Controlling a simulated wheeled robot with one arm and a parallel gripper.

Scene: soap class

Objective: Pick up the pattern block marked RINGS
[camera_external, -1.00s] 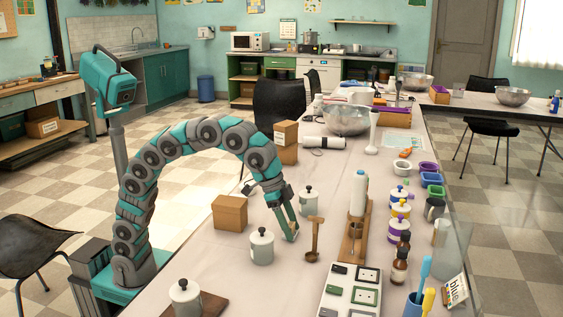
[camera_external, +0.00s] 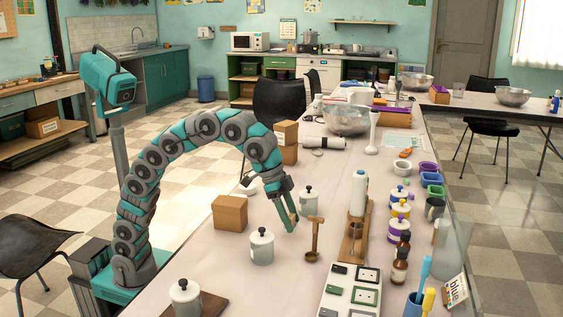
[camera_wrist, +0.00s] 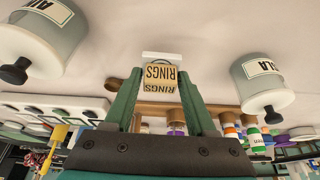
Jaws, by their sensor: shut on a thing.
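The pattern block marked RINGS (camera_wrist: 160,75) shows in the wrist view, tan with dark lettering and a pale end. It sits between the two green fingers of my gripper (camera_wrist: 157,84), which is shut on it. The lettering appears upside down there. In the external view, my gripper (camera_external: 291,219) points down over the table, a little above its surface, between the canisters and the wooden scoop. The block cannot be made out in that view.
White lidded canisters stand close by, one to the left (camera_external: 262,246) and one to the right (camera_external: 309,201) of my gripper. A wooden scoop (camera_external: 316,238) is just right. A cardboard box (camera_external: 230,213) stands left. A switch-like panel (camera_external: 350,291) lies in front.

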